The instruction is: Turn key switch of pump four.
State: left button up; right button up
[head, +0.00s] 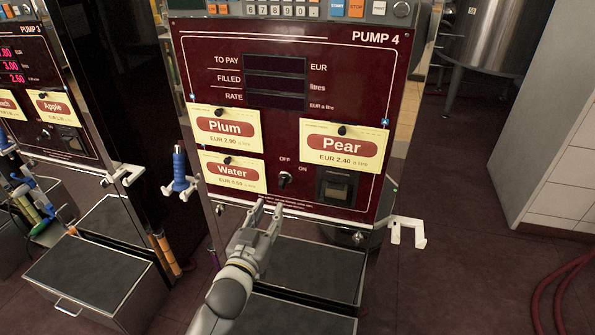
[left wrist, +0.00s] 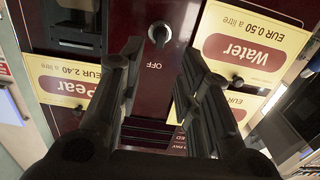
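Pump four (head: 385,60) stands in front of me with a dark red panel, and its three displays are dark. The key switch (head: 286,179) is a small dark knob low on the panel, between the OFF and ON labels. How it is turned is too small to tell. My left gripper (head: 268,205) is open and empty, just below and left of the switch. In the left wrist view the panel is upside down, and the key switch (left wrist: 158,33) shows beyond the gap between the open fingers (left wrist: 160,58), apart from them. My right gripper is not in view.
Plum (head: 225,128), Water (head: 233,173) and Pear (head: 342,147) cards surround the switch. A dark slot unit (head: 335,188) is at its right. White hooks (head: 408,231) stick out at the side. Pump 3 (head: 35,80) stands left. Open floor lies right.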

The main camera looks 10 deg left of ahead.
aim_at(281, 185)
pick_arm(q)
jog(key=w, duration=0.9)
jog(key=shift+r+p, duration=0.35)
jog(key=shift+r, duration=0.05)
jog(key=shift+w+d, duration=0.1)
jog(key=shift+w, duration=0.6)
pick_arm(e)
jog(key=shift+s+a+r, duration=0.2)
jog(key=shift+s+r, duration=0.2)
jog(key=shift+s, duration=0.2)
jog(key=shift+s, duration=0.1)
pick_arm(q)
jog(key=shift+c, duration=0.6)
grip_shut()
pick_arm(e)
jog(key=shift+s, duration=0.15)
